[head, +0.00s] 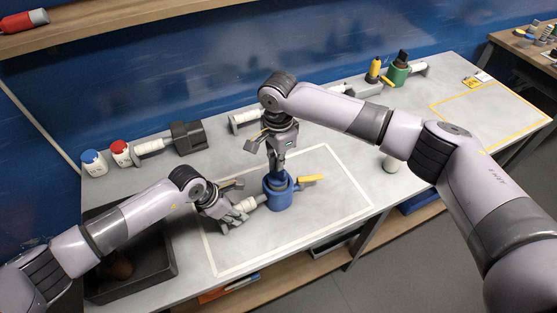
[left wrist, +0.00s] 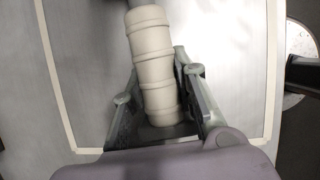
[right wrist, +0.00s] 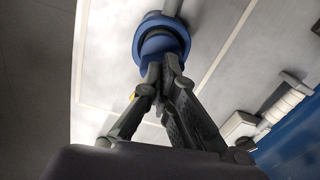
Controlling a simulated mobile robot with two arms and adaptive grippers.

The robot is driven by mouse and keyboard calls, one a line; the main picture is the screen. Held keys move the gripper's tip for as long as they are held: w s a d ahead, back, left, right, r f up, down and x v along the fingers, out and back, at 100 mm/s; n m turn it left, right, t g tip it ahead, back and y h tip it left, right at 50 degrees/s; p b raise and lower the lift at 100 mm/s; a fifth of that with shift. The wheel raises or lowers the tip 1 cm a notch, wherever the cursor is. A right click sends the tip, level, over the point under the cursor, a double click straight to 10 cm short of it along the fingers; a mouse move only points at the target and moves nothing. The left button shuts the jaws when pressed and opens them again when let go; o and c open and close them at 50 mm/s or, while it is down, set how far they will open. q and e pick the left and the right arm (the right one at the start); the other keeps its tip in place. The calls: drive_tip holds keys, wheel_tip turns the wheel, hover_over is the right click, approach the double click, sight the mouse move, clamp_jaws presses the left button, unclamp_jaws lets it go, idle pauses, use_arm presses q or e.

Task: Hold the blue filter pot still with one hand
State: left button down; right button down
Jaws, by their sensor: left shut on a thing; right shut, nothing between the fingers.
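The blue filter pot (head: 279,196) stands upright on the table inside a white outlined rectangle, with a yellow lever on its right. A cream ribbed handle (left wrist: 155,75) points left from the pot. My left gripper (head: 236,210) is shut on this handle, one finger on each side of it. My right gripper (head: 277,170) points down at the pot's top, its fingers shut and empty. In the right wrist view the fingertips overlap the rim of the pot (right wrist: 160,38); whether they touch it I cannot tell. The pot's inside is mostly hidden.
A black tray (head: 168,262) with a brown object stands at the front left. Blue-capped (head: 93,162) and red-capped (head: 121,153) bottles stand behind it. A green pot (head: 398,73) stands at the back right, near a yellow outlined area. The white rectangle's right part is clear.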

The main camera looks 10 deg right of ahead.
drive_tip(key=shift+r, duration=2)
use_arm(q)
drive_tip(key=c, duration=1.2)
unclamp_jaws()
drive_tip(key=v, duration=1.2)
use_arm(e)
drive_tip(key=shift+f, duration=0.1)
